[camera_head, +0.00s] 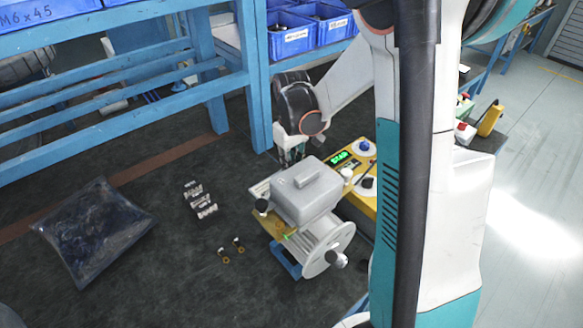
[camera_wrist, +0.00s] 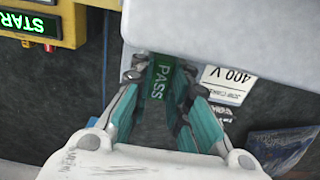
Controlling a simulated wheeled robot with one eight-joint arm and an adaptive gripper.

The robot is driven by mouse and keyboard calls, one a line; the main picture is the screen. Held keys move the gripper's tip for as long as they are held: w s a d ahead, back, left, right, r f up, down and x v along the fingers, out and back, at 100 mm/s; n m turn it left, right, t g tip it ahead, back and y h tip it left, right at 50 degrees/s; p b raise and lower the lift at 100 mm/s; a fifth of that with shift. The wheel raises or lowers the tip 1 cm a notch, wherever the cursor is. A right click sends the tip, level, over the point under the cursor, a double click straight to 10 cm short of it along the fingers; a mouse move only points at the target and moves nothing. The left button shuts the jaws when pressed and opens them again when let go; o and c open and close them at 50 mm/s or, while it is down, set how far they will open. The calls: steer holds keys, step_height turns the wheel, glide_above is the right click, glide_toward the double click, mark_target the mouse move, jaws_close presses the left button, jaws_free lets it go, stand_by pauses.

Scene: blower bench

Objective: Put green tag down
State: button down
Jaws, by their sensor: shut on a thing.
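The green tag (camera_wrist: 159,82), printed "PASS", is between the teal fingers of my gripper (camera_wrist: 158,92) in the wrist view. My gripper is shut on it. In the head view my gripper (camera_head: 290,153) points down just behind the blower's grey box (camera_head: 308,188); the tag cannot be made out there. The blower's pale grey casing (camera_wrist: 225,30) fills the top of the wrist view, close to the fingertips. I cannot tell whether the tag touches the casing or the bench.
A yellow control panel (camera_head: 358,178) with a green display stands right of my gripper. A white "400 V" card (camera_wrist: 228,84) lies near the fingers. A dark plastic bag (camera_head: 92,230), small cylinders (camera_head: 200,198) and small fittings (camera_head: 231,249) lie left on the dark bench mat, with bare mat between.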

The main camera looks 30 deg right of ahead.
steer(key=shift+f, duration=0.3)
steer(key=shift+f, duration=0.15)
steer(key=c, duration=1.5)
jaws_free()
steer(key=shift+c, duration=0.2)
step_height(320, 180, up, 12)
steer(key=p, duration=0.3)
steer(key=shift+r, duration=0.25)
steer(key=shift+s, duration=0.1)
